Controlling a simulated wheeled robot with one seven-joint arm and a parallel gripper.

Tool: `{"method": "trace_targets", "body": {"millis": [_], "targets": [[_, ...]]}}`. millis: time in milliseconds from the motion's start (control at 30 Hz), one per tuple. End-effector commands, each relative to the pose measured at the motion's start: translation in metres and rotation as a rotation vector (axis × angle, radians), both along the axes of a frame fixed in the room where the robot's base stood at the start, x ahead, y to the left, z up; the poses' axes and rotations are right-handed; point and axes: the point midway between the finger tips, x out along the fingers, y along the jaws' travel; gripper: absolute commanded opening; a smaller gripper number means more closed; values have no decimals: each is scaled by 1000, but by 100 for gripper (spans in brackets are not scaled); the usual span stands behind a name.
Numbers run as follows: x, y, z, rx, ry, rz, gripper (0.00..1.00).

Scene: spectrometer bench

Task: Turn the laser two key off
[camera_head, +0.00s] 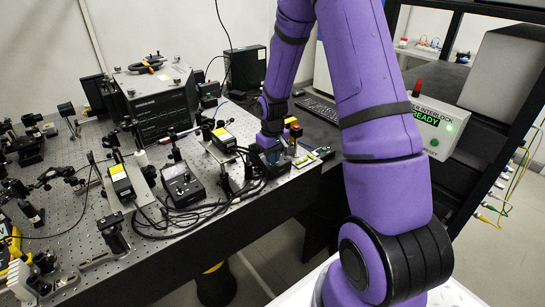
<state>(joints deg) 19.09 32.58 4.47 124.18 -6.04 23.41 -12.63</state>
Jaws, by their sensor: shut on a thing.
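My gripper (274,158) points down at the right end of the optical bench (95,228). It is shut at the front of a small dark box that it mostly covers. The laser two key is hidden behind the gripper, so its angle cannot be told. Another small black control box (182,186), with a round dial or key switch on top, stands to the left of the gripper.
At right, an interlock panel (437,124) shows a green READY.

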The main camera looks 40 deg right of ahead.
Motion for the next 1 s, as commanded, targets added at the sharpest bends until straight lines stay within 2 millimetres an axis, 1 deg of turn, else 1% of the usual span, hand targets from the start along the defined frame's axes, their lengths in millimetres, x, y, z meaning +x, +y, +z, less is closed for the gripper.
{"method": "trace_targets", "body": {"millis": [67, 100, 167, 200, 467, 567, 667, 1000], "targets": [[-1, 0, -1, 1, 3, 1, 0], [-1, 0, -1, 1, 3, 1, 14], [-1, 0, 0, 1, 2, 0, 28], [-1, 0, 0, 0, 2, 0, 33], [0, 0, 0, 0, 1, 0, 33], [0, 0, 6, 0, 0, 0, 33], [1, 0, 18, -1, -3, 0, 33], [0, 0, 80, -1, -3, -2, 33]]}}
